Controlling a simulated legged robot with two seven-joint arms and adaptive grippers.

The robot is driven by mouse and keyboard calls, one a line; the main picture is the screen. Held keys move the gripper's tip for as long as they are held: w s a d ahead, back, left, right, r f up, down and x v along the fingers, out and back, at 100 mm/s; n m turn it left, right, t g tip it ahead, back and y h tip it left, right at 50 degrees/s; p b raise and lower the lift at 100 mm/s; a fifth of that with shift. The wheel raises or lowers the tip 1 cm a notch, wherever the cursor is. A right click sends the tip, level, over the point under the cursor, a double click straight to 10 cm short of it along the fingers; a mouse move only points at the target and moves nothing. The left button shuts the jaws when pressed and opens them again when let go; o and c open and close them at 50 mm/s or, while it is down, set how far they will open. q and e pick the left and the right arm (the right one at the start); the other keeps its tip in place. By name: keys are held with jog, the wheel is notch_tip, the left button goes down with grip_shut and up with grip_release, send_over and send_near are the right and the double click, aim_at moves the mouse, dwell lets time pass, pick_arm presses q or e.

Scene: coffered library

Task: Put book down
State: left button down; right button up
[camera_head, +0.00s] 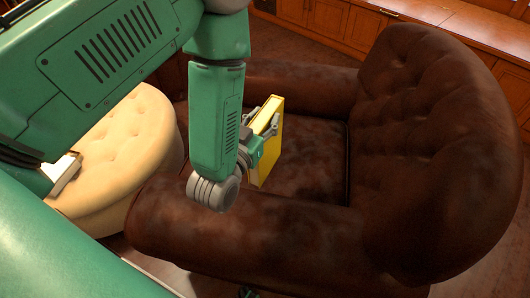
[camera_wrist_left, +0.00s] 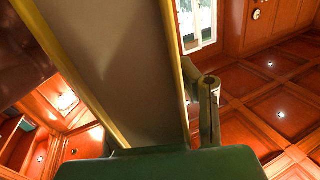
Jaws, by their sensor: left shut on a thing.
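My left gripper (camera_head: 262,138) is shut on a yellow book (camera_head: 268,150) and holds it upright over the seat of a brown leather armchair (camera_head: 310,165). The arm partly hides the book. I cannot tell whether the book's lower edge touches the seat. In the left wrist view the book (camera_wrist_left: 110,70) fills the middle as a grey-brown face with yellow edges. A finger of the left gripper (camera_wrist_left: 208,105) shows beside it. My right gripper is not in view.
A cream tufted ottoman (camera_head: 125,150) stands left of the armchair, with a pale book-like object (camera_head: 64,172) at its left side. Wooden cabinets (camera_head: 345,20) run along the back. The armchair's near armrest (camera_head: 290,240) and tufted backrest (camera_head: 430,140) border the seat.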

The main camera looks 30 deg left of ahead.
pick_arm(q)
jog(key=w+a+f+n+y+b, duration=0.1)
jog(key=w+a+f+y+b, duration=0.15)
jog(key=w, duration=0.45)
jog(key=w+a+f+n+y+b, duration=0.2)
jog(key=w+a+f+b, duration=0.15)
jog(key=w, duration=0.35)
notch_tip(320, 180, down, 10)
jog(key=b, duration=0.3)
jog(key=shift+a+g+b, duration=0.15)
jog(key=shift+g+b, duration=0.15)
jog(key=shift+b, duration=0.05)
jog(key=c, duration=1.6)
grip_release()
jog(key=shift+s+a+f, duration=0.1)
jog(key=shift+f, duration=0.1)
jog(key=o, duration=0.4)
jog(key=shift+o, duration=0.2)
jog(key=shift+r, duration=0.1)
